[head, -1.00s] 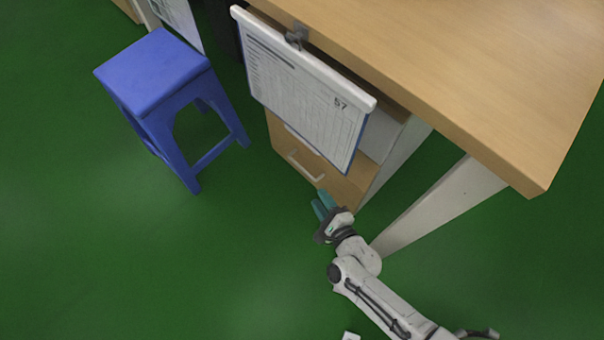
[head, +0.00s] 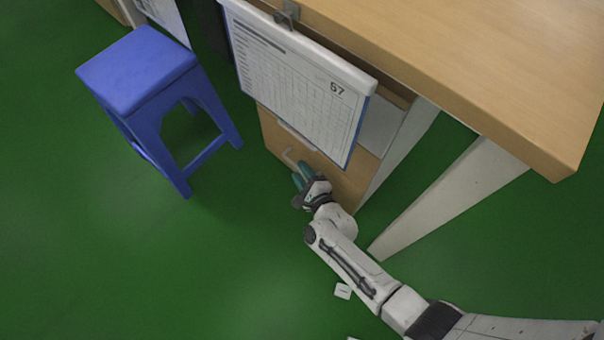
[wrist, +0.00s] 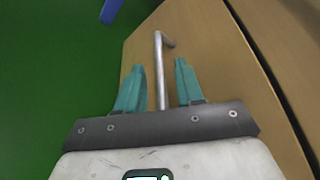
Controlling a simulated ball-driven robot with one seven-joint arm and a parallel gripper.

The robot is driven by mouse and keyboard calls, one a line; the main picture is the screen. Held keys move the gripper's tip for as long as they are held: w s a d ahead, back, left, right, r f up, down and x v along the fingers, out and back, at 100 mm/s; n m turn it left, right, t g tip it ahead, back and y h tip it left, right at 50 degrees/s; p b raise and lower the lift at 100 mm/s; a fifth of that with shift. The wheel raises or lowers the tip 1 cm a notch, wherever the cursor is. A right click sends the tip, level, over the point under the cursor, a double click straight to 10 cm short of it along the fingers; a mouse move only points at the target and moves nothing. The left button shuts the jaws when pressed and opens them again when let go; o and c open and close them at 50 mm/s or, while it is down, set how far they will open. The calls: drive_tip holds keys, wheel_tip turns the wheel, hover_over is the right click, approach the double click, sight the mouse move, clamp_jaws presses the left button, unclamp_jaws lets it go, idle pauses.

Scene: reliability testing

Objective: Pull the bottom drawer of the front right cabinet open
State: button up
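The cabinet (head: 350,188) stands under the desk, with wooden drawer fronts. Its bottom drawer (wrist: 205,45) shows close up in the wrist view, with a long silver bar handle (wrist: 158,62). The drawer front looks flush with the cabinet. My gripper (head: 299,174) is at the bottom drawer's handle, which it partly hides in the head view. In the wrist view my gripper (wrist: 158,72) is open, with one teal finger on each side of the bar. Gaps show between the bar and both fingers.
A clipboard with a printed sheet (head: 295,85) hangs from the desk (head: 470,70) over the upper drawers. A blue stool (head: 140,70) stands to the left. A desk leg (head: 450,195) is right of my arm.

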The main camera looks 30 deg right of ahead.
clamp_jaws()
idle(0.3)
idle(0.3)
